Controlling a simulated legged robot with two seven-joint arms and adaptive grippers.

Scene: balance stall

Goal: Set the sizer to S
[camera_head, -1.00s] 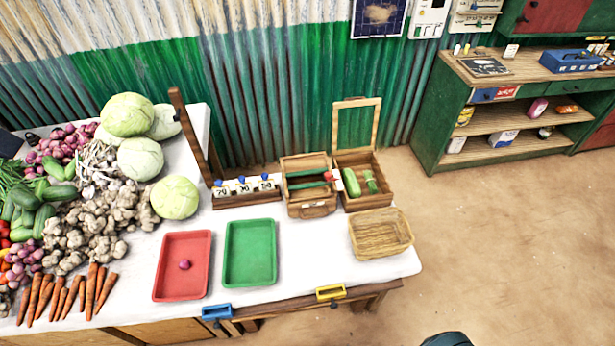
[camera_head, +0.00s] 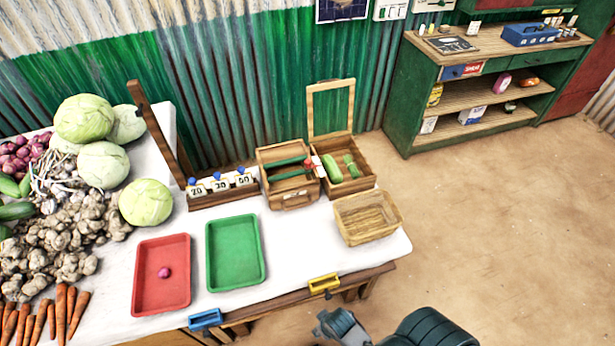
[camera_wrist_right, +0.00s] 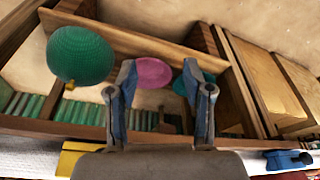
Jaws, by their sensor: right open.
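The likely sizer is a wooden box (camera_head: 287,176) with green bars across its open top, on the far side of the white table. A red knob (camera_head: 311,163) with a small white tag sits at its right side. No size letter is legible. My right gripper (camera_wrist_right: 160,70) is open and empty in the right wrist view, with a pink object showing beyond its fingertips. In the head view my right arm comes in at the bottom, in front of the table and well away from the box. My left gripper is out of view.
A wooden lidded box (camera_head: 345,178) with green vegetables adjoins it on the right. A wicker basket (camera_head: 366,222), green tray (camera_head: 235,280) and red tray (camera_head: 145,298) stand nearer. Yellow (camera_head: 323,283) and blue (camera_head: 205,319) holders are on the front edge. Vegetables crowd the left.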

